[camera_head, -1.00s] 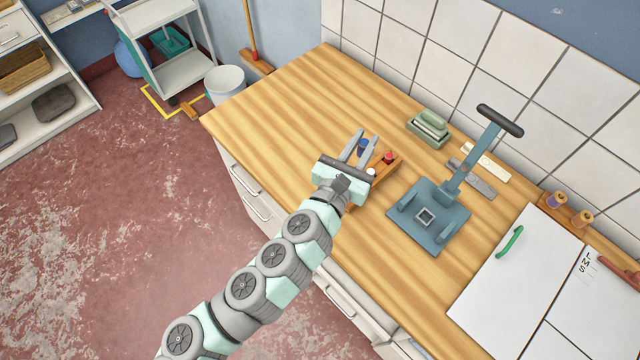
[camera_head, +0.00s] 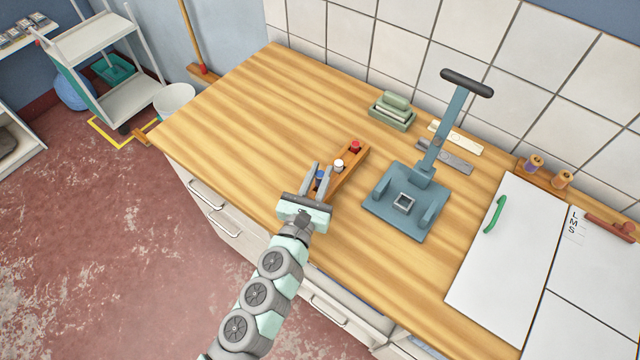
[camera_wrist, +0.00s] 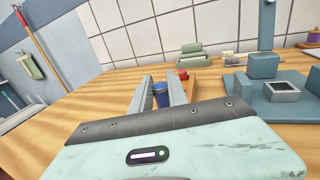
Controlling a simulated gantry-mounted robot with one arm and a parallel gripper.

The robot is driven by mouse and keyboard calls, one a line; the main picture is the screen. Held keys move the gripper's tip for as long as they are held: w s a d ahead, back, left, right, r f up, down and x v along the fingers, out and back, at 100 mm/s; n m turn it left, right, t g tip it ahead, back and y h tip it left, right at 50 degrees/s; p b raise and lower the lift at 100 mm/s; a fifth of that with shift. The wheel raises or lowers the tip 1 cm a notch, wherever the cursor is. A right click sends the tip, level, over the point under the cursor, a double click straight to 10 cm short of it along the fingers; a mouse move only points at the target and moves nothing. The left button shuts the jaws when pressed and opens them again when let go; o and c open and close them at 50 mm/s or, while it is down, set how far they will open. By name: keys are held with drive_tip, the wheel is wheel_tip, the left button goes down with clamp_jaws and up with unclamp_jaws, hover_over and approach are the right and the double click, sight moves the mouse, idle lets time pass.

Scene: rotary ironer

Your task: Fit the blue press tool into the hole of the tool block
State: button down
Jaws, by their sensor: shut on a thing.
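The blue press tool (camera_head: 320,175) is between the fingers of my gripper (camera_head: 318,174), which is shut on it. The tool also shows in the wrist view (camera_wrist: 161,95), upright between the fingers (camera_wrist: 162,96). It is at the near end of the wooden rack (camera_head: 347,176); I cannot tell whether it touches the rack. The tool block (camera_head: 403,203), a small grey block with a square hole, stands on the blue-grey press base to the right of my gripper. It also shows in the wrist view (camera_wrist: 282,91). The tool's lower end is hidden.
The rack holds a white tool (camera_head: 339,164) and a red tool (camera_head: 355,146) close to my gripper. The press's tall lever (camera_head: 450,125) rises behind the block. A green stack (camera_head: 392,110) lies farther back. The left of the wooden counter is clear.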

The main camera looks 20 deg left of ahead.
drive_tip(key=shift+f, duration=2)
drive_tip(key=shift+f+b, duration=0.15)
drive_tip(key=shift+b, duration=0.15)
drive_tip(key=c, duration=1.3)
unclamp_jaws()
drive_tip(key=shift+r+p, duration=0.3)
drive_tip(key=shift+p, duration=0.05)
drive_tip(key=s, duration=0.4)
drive_tip(key=s+b, duration=0.1)
drive_tip(key=s, duration=0.3)
drive_tip(key=s+d, duration=0.1)
drive_tip(key=s, duration=0.3)
drive_tip(key=shift+f, duration=0.15)
